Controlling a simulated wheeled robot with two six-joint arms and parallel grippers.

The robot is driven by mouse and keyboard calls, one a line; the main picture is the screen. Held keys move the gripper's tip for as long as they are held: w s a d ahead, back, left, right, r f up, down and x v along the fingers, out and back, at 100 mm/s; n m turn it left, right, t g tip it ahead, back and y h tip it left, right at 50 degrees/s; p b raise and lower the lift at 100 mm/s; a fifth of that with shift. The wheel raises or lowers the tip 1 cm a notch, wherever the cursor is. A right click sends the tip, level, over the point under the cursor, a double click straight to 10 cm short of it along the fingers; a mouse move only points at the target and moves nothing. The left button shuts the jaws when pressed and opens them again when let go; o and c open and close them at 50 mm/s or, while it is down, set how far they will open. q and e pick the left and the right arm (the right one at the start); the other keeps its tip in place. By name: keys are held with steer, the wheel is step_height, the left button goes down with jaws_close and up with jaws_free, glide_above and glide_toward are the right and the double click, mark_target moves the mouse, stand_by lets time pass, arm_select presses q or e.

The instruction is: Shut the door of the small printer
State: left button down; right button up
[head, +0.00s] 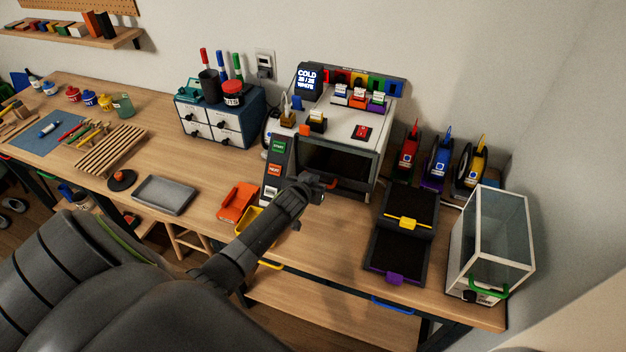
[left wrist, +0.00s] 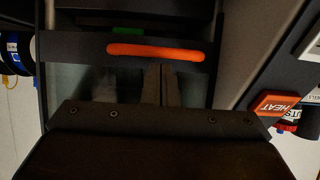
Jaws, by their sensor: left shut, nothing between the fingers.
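The small printer (head: 370,133) is a white-topped box with a dark front opening, standing towards the back of the bench. In the left wrist view its door (left wrist: 85,52) shows as a dark frame with a glass pane and an orange handle (left wrist: 155,50). How far the door stands open I cannot tell. My left gripper (head: 321,187) is shut and empty, low in front of the printer. In the left wrist view its fingertips (left wrist: 160,82) lie over the pane, beside the handle; contact is unclear. My right gripper is not in view.
A sloped button panel (head: 275,167) stands left of the printer front. An orange tray (head: 238,201) lies near my arm. Dark open trays (head: 400,238) and a glass case (head: 490,235) stand to the right. A grey tray (head: 163,195) lies left on the bench.

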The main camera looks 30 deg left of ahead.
arm_select(q)
step_height(320, 180, down, 4)
steer(key=b, duration=0.4)
steer(key=shift+f, duration=0.2)
steer(key=shift+r, duration=0.1)
steer(key=r+p, duration=0.2)
steer(key=w+r+p, duration=0.1)
steer(key=r+p, duration=0.1)
steer(key=shift+a+r, duration=0.1)
steer(key=shift+r, duration=0.2)
steer(key=b+v, duration=0.2)
steer(key=v, duration=0.8)
steer(key=shift+f, duration=0.25)
steer(key=shift+s, duration=0.1)
